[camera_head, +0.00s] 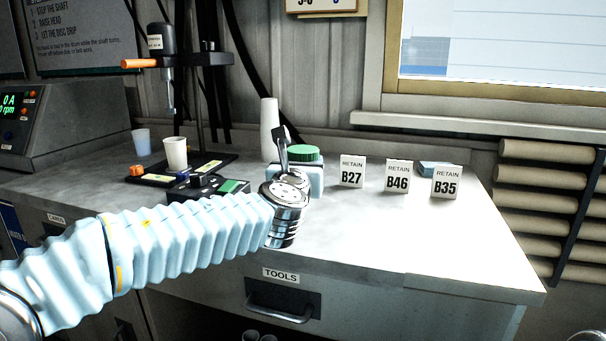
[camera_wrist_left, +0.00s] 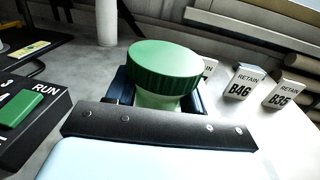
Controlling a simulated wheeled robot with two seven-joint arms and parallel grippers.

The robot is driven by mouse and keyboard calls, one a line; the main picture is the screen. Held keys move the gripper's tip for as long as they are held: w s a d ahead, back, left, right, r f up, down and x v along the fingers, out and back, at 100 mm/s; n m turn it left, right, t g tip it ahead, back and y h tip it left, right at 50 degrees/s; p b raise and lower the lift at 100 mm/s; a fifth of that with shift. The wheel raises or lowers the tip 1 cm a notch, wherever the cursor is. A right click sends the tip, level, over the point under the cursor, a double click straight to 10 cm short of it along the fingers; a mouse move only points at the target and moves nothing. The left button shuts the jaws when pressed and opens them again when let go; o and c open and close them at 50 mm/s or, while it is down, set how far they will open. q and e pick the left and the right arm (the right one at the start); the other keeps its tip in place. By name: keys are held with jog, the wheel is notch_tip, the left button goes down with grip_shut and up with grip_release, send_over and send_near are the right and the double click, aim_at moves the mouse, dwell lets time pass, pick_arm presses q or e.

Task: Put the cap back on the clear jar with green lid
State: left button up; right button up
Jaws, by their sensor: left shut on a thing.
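The green lid (camera_head: 304,153) shows behind my left wrist in the head view, over the workbench. In the left wrist view the ribbed green lid (camera_wrist_left: 164,68) is large and near, level with no clear gap over the pale greenish clear jar (camera_wrist_left: 158,99). My left gripper (camera_wrist_left: 157,95) has its dark fingers on either side of the jar just under the lid, and is shut on it. The jar's lower part is hidden by my gripper, so I cannot tell whether it touches the bench. How firmly the lid sits is not visible. My right gripper is not in view.
Cards B27 (camera_head: 352,171), B46 (camera_head: 397,176) and B35 (camera_head: 446,182) stand to the right. A white tapered container (camera_head: 268,125) stands behind. A control box with a green button (camera_head: 232,186) and a mixer stand (camera_head: 197,90) are left. The bench's front right is clear.

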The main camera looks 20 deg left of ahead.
pick_arm(q)
jog(key=s+a+r+p, duration=0.1)
jog(key=s+r, duration=0.9)
jog(key=s, duration=0.4)
jog(key=shift+a, duration=0.4)
jog(key=o, duration=0.6)
grip_shut()
